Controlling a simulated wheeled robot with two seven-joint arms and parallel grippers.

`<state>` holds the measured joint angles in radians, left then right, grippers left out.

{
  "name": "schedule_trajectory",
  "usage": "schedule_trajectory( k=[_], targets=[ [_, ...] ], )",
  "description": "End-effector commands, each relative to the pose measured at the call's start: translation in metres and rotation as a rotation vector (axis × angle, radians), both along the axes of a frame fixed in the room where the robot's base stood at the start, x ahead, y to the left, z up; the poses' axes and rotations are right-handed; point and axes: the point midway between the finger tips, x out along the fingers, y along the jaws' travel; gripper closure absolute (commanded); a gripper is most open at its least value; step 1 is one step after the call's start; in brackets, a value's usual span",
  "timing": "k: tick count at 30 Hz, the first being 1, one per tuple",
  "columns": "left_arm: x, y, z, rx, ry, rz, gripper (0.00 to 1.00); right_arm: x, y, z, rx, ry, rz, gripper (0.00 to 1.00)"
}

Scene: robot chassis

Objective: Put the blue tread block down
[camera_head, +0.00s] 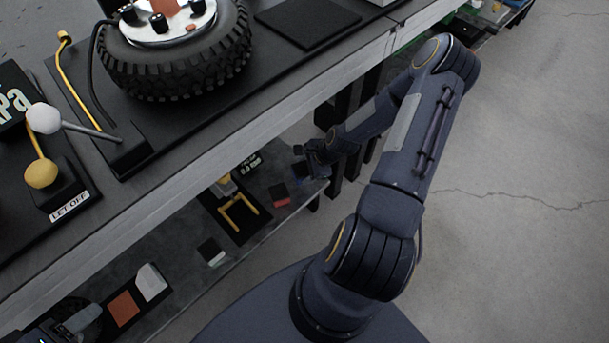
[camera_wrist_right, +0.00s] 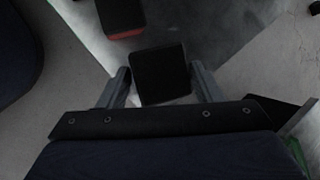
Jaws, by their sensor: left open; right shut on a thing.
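My right gripper (camera_head: 312,155) reaches in over the far end of the lower shelf (camera_head: 190,262). It is shut on the blue tread block, whose black top (camera_wrist_right: 160,73) shows between the two fingers in the right wrist view (camera_wrist_right: 163,85). Its blue part is mostly hidden there; a small bluish patch shows by the gripper in the head view. The block's underside is hidden, so I cannot tell whether it touches the shelf.
A black-and-red block (camera_head: 280,196) lies close by on the shelf, also in the wrist view (camera_wrist_right: 121,16). A yellow fork-shaped piece (camera_head: 238,214), a black-and-white block (camera_head: 212,252) and orange (camera_head: 123,308) and white (camera_head: 150,282) blocks lie further along. The upper bench holds a tire (camera_head: 175,65).

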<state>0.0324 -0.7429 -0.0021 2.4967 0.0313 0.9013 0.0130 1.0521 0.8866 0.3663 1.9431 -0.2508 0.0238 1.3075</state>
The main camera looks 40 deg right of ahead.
Motion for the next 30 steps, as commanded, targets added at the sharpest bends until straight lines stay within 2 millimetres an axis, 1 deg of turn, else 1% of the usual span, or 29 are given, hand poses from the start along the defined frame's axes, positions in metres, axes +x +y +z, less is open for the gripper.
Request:
schedule_trajectory(
  k=[1, 8, 10, 12, 15, 23, 26, 27, 30],
  targets=[
    [0.000, 0.000, -0.005, 0.000, 0.000, 0.000, 0.44, 0.004, -0.003, -0.008, -0.001, -0.001, 0.000, 0.80],
    [0.000, 0.000, -0.009, 0.000, 0.000, 0.000, 0.44, 0.013, -0.008, -0.019, -0.001, -0.001, 0.000, 0.80],
    [0.000, 0.000, -0.014, 0.000, 0.000, 0.000, 0.44, 0.018, -0.011, -0.027, 0.000, -0.001, 0.000, 0.80],
    [0.000, 0.000, -0.022, 0.000, 0.000, 0.000, 0.44, 0.016, -0.010, -0.041, 0.002, 0.001, 0.000, 0.80],
    [0.000, 0.000, -0.029, 0.000, 0.000, 0.000, 0.44, 0.016, -0.010, -0.054, 0.002, 0.001, 0.000, 0.80],
    [0.000, 0.000, -0.027, 0.000, 0.000, 0.000, 0.44, 0.016, -0.011, -0.053, -0.001, -0.001, 0.000, 0.80],
    [0.000, 0.000, -0.030, 0.000, 0.000, 0.000, 0.44, 0.016, -0.010, -0.056, 0.000, 0.000, 0.000, 0.80],
    [0.000, 0.000, -0.030, 0.000, 0.000, 0.000, 0.44, 0.016, -0.011, -0.056, 0.000, 0.000, -0.001, 0.40],
    [0.000, 0.000, -0.029, 0.000, 0.000, 0.000, 0.44, 0.016, -0.011, -0.055, 0.000, 0.000, -0.001, 0.27]
  ],
)
